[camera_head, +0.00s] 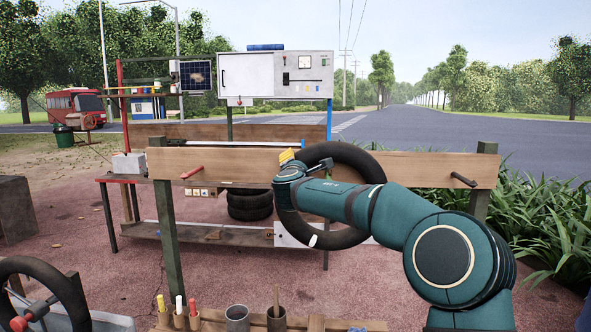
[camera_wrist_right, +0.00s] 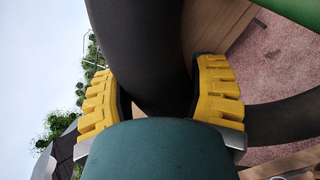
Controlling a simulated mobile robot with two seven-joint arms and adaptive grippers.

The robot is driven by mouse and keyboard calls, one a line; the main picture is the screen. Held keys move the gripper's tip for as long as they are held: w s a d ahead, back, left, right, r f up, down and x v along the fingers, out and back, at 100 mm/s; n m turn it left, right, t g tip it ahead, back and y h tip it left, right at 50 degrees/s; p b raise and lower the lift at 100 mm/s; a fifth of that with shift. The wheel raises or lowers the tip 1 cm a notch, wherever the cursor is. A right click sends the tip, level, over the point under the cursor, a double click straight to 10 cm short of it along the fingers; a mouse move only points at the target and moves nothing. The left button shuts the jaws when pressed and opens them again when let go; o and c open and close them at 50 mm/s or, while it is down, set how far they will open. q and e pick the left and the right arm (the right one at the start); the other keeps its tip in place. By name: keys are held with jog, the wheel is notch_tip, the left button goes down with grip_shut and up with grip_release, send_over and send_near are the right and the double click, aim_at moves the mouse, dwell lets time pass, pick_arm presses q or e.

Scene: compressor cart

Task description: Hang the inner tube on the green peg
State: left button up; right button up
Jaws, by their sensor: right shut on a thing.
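The inner tube (camera_head: 366,160) is a large black ring in front of the wooden board (camera_head: 240,162), with a white mark low on it. My right gripper (camera_head: 287,157) is shut on the tube's upper left. In the right wrist view, the yellow pads of the gripper (camera_wrist_right: 160,95) sit either side of the tube (camera_wrist_right: 138,45). A bright green thing (camera_wrist_right: 292,10) shows at that view's upper right corner; I cannot tell whether it is the green peg. No green peg is visible in the head view; my right arm and the tube cover the board's middle. My left gripper is out of view.
The board carries a red peg (camera_head: 193,172) at left and a dark peg (camera_head: 463,180) at right. Stacked tyres (camera_head: 250,205) stand behind it on a bench shelf. Cups (camera_head: 237,317) and markers stand at the front; a wheel (camera_head: 38,285) is lower left.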

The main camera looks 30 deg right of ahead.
jog(key=shift+d+f, duration=0.25)
jog(key=shift+f, duration=0.5)
jog(key=o, duration=1.2)
jog(key=shift+d, duration=0.1)
jog(key=shift+o, duration=0.6)
jog(key=shift+w+d, duration=0.15)
jog(key=shift+d, duration=0.05)
jog(key=shift+s+a+r, duration=0.2)
jog(key=shift+a+r, duration=0.05)
jog(key=shift+a, duration=0.1)
